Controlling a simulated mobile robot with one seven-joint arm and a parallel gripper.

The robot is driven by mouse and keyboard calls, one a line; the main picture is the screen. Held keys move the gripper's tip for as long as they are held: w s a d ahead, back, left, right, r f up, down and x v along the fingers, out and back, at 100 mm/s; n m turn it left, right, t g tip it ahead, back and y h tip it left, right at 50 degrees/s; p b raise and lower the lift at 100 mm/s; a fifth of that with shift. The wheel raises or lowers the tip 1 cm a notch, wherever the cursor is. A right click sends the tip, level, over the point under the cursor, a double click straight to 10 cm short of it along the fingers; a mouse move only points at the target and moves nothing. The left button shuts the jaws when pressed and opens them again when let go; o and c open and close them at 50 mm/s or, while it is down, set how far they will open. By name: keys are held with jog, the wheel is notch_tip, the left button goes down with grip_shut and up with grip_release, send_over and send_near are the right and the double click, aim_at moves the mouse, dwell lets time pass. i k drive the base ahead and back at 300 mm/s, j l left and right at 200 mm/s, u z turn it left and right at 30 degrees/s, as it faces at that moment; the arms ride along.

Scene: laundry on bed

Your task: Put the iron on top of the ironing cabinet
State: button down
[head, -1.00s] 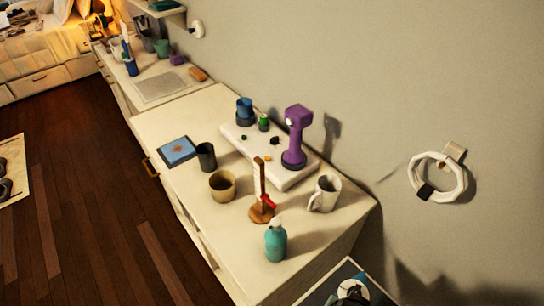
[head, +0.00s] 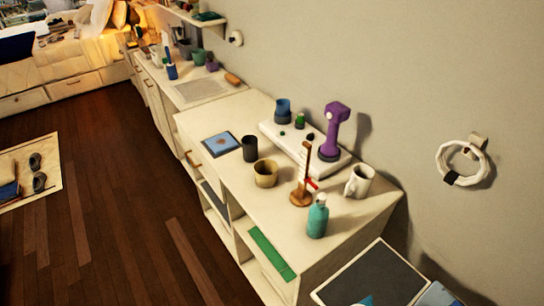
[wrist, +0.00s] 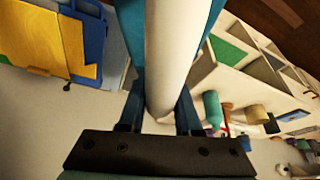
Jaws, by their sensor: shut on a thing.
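My gripper (wrist: 160,112) shows in the wrist view, with its fingers closed on either side of a white rounded bar with teal-blue beside it. I take this to be the iron (wrist: 172,50); only part of it shows, close to the camera. It is held clear of the cabinets. In the head view my gripper and the held iron are not clearly visible. A long pale cabinet (head: 235,115) runs along the wall. A lower dark-topped, pale-edged surface (head: 370,280) shows at the bottom right. I cannot tell for certain which is the ironing cabinet.
The pale cabinet carries a purple tool (head: 334,130), a white mug (head: 359,182), a teal bottle (head: 318,217), a tan cup (head: 265,174) and a wooden stand (head: 301,195). A blue and yellow object (wrist: 55,35) is at the wrist view's left. Floor (head: 110,215) on the left is open.

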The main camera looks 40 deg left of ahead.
aim_at(206, 120)
jog(key=k+u, duration=0.1)
jog(key=u, duration=1.65)
jog(key=i+l+u, duration=0.2)
jog(key=i+u, duration=0.2)
jog(key=i, duration=0.15)
jog(key=i+l, duration=0.25)
jog(key=i, duration=0.25)
jog(key=i+l, duration=0.3)
jog(key=i, duration=1.9)
jog(key=i+z, duration=0.1)
jog(key=z, duration=1.5)
